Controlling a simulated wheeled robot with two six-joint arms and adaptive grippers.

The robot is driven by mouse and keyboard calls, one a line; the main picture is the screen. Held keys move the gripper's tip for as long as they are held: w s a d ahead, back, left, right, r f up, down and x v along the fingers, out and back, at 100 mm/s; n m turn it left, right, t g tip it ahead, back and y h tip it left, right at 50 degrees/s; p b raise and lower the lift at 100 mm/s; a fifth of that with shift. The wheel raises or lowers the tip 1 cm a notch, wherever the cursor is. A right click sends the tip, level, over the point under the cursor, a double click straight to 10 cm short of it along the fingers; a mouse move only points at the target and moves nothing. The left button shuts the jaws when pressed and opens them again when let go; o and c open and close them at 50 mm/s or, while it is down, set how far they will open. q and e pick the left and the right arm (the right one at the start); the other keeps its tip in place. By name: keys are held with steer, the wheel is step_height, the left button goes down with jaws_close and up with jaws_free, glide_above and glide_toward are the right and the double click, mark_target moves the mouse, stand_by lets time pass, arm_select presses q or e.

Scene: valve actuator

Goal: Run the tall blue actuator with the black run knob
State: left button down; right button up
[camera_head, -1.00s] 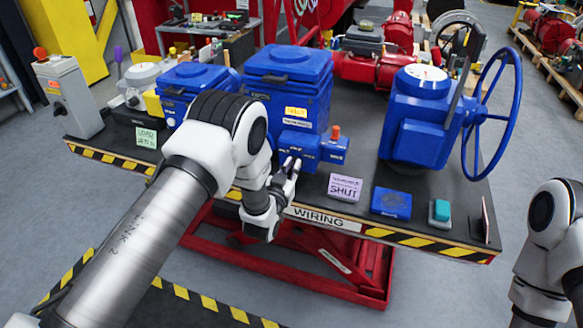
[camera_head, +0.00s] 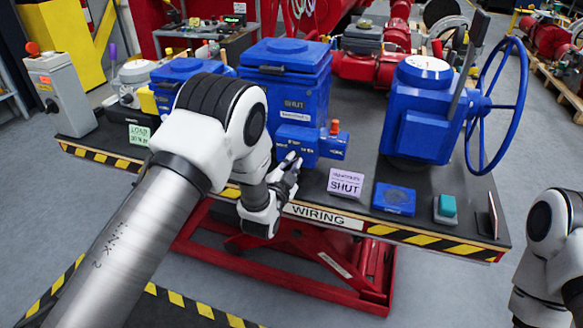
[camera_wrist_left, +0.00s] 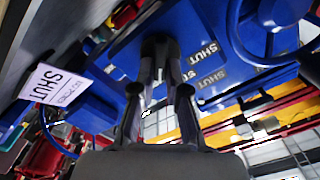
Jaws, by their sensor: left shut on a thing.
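The tall blue actuator (camera_head: 284,72) stands at the table's middle, with a dark window reading SHUT (camera_head: 293,104) on its front. A smaller blue control box (camera_head: 300,143) juts from its lower front, with an orange-red button (camera_head: 335,128) on top at the right. My left gripper (camera_head: 291,163) is at this box's front. In the left wrist view, the fingers (camera_wrist_left: 160,85) are closed around the black knob (camera_wrist_left: 158,46) on the blue face. The fingers hide much of the knob. My right arm shows at the right edge; its gripper is out of frame.
A purple card reading SHUT (camera_head: 345,183), a flat blue box (camera_head: 394,200) and a teal button (camera_head: 445,206) sit along the front edge. A blue actuator with a large handwheel (camera_head: 505,105) stands right. A grey switch box (camera_head: 60,95) stands far left.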

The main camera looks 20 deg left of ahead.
arm_select(q)
steer(key=shift+m, duration=0.6)
steer(key=c, duration=1.2)
jaws_free()
steer(key=s, duration=1.2)
steer(key=shift+a, duration=0.15)
